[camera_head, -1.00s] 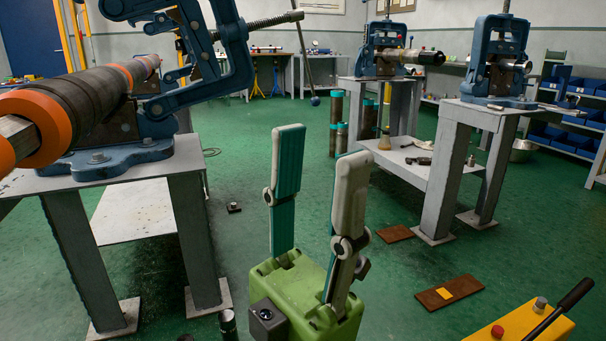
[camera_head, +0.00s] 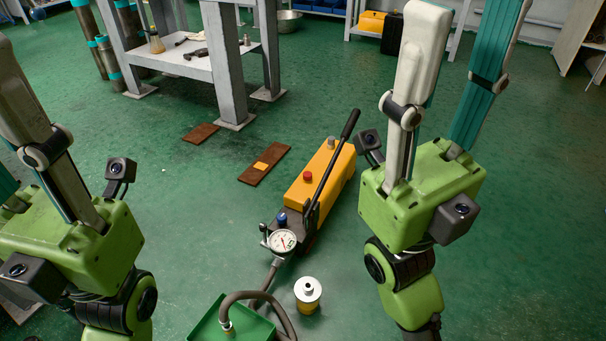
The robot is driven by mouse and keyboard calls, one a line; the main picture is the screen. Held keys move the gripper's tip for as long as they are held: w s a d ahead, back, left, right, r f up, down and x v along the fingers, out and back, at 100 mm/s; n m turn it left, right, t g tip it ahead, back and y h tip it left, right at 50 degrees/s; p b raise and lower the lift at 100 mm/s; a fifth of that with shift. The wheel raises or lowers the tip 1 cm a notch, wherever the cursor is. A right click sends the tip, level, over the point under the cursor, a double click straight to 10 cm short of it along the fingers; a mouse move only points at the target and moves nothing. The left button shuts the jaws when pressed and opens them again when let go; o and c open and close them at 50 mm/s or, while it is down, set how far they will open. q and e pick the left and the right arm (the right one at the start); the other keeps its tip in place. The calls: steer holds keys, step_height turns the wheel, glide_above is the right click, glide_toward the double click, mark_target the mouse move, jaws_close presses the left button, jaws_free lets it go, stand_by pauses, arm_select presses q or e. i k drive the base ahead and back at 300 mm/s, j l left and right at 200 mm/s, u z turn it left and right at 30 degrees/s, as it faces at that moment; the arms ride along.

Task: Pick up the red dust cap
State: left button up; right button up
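A small red cap (camera_head: 308,176) sits on top of the yellow pump (camera_head: 318,188) on the floor, in the middle of the head view. It is the only red piece I can make out, and I cannot tell for certain that it is the dust cap. My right gripper (camera_head: 458,60) is to the right of the pump, fingers up, open and empty. My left gripper (camera_head: 28,110) is at the left edge, well left of the pump, fingers apart. Its far finger is mostly cut off by the frame.
The pump has a long black lever (camera_head: 330,165), a dial gauge (camera_head: 283,241) and a hose (camera_head: 262,295). A green tray (camera_head: 205,328) and a white-topped canister (camera_head: 308,291) stand in front. Brown plates (camera_head: 256,178) lie left of the pump. A grey workstand (camera_head: 232,85) stands behind.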

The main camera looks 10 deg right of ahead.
mark_target(307, 175)
steer(key=i+l+u, duration=0.35)
steer(key=l+u, duration=0.2)
steer(key=l, duration=0.2)
steer(key=i+l+u, duration=0.1)
steer(key=l+u, duration=0.15)
steer(key=l, duration=0.15)
steer(key=i+l+u, duration=0.1)
steer(key=l+u, duration=0.2)
steer(key=l, duration=0.15)
